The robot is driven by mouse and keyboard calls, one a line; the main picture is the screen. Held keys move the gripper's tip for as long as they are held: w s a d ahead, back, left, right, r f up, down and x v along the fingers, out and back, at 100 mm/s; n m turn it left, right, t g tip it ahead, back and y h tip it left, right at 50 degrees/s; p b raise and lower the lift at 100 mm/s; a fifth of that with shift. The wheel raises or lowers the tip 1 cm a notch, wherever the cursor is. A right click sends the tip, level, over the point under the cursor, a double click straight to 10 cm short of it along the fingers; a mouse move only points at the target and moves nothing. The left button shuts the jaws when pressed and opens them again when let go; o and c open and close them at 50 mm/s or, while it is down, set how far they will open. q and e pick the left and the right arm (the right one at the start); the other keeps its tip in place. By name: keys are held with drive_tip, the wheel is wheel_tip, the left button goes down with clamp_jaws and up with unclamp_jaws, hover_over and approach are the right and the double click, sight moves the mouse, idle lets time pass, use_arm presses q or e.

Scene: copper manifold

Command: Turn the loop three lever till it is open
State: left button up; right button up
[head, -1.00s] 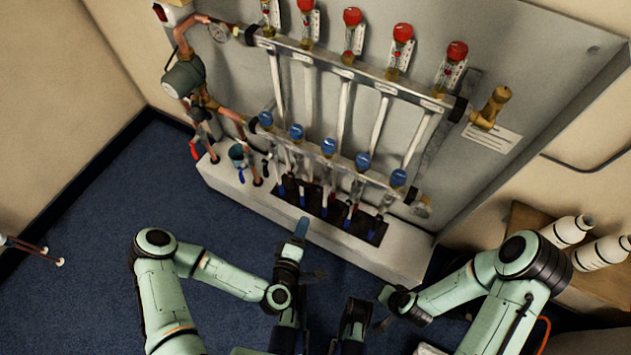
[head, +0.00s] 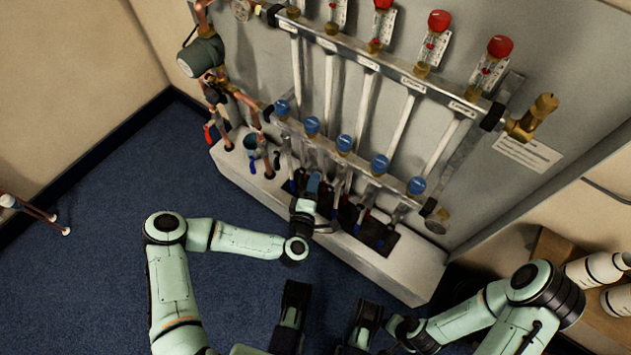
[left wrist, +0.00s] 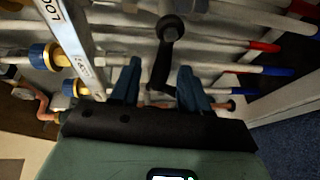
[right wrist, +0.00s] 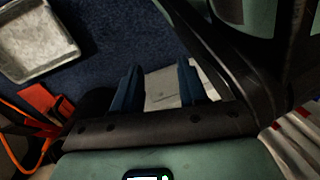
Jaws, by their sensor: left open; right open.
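The copper and steel manifold has an upper bar (head: 390,75) with red-topped gauges and a lower bar (head: 325,140) with blue caps. The middle blue cap (head: 344,144) sits above the lower valves. My left gripper (head: 313,184) is open at the lower pipes, left of the middle. In the left wrist view a black lever (left wrist: 160,72) with a round hub (left wrist: 170,28) lies between the open fingers, with gaps visible on both sides. Its loop number cannot be read. My right gripper (right wrist: 160,88) is open and empty, away from the manifold.
A white plinth (head: 400,275) runs under the manifold. Copper pipes and a pump (head: 200,57) stand at its left. A grey tray (right wrist: 38,40) shows in the right wrist view.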

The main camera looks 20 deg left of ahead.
use_arm(q)
drive_tip(key=shift+w+f, duration=0.1)
drive_tip(key=shift+w, duration=0.9)
use_arm(e)
drive_tip(key=shift+s+d+f, duration=0.1)
drive_tip(key=shift+s+f, duration=0.35)
drive_tip(key=shift+s, duration=0.25)
use_arm(q)
clamp_jaws()
use_arm(e)
drive_tip(key=shift+w+r, duration=0.1)
